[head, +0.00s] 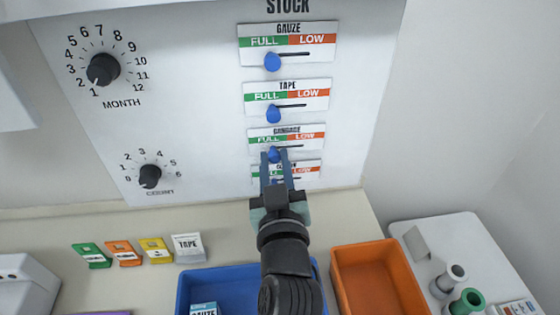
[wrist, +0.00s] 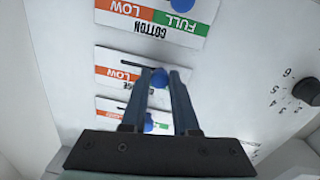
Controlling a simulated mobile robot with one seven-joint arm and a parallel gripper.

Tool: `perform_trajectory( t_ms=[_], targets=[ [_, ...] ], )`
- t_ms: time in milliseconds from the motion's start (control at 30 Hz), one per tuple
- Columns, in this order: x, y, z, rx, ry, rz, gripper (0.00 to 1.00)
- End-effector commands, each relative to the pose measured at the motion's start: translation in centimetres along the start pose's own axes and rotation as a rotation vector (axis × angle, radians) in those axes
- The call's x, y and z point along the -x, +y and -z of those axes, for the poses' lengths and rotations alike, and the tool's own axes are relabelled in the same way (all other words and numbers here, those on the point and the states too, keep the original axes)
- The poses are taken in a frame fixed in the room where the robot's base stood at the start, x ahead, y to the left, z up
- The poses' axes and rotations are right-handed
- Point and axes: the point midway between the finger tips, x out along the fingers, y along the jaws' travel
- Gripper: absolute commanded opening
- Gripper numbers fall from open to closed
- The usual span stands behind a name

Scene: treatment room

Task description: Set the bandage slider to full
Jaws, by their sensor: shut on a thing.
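The bandage slider's blue knob (head: 274,155) sits at the left end of its slot, below the green FULL half of its label (head: 288,139). My gripper (head: 275,154) reaches up to the panel with one finger on each side of this knob and is shut on it. In the wrist view, where the labels appear upside down, the knob (wrist: 159,78) shows between the fingertips. The dark slot runs off to the left toward LOW. The right finger hides the FULL half there.
Gauze (head: 272,62) and tape (head: 273,114) sliders are above; the cotton label (head: 307,172) is below, partly hidden by my fingers. Month (head: 103,69) and lower (head: 150,176) dials are left. A blue bin (head: 228,283) and orange bin (head: 378,280) stand on the counter.

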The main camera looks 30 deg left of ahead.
Motion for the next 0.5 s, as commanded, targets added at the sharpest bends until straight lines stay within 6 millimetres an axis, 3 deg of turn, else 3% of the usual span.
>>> perform_trajectory(
  t_ms=[33, 167, 500],
  targets=[
    [-0.04, -0.41, -0.13, -0.003, -0.003, 0.01, 0.34],
    [-0.03, -0.31, -0.12, -0.003, -0.003, 0.008, 0.57],
    [0.16, -0.09, -0.12, -0.002, -0.001, 0.003, 0.58]
  ],
)
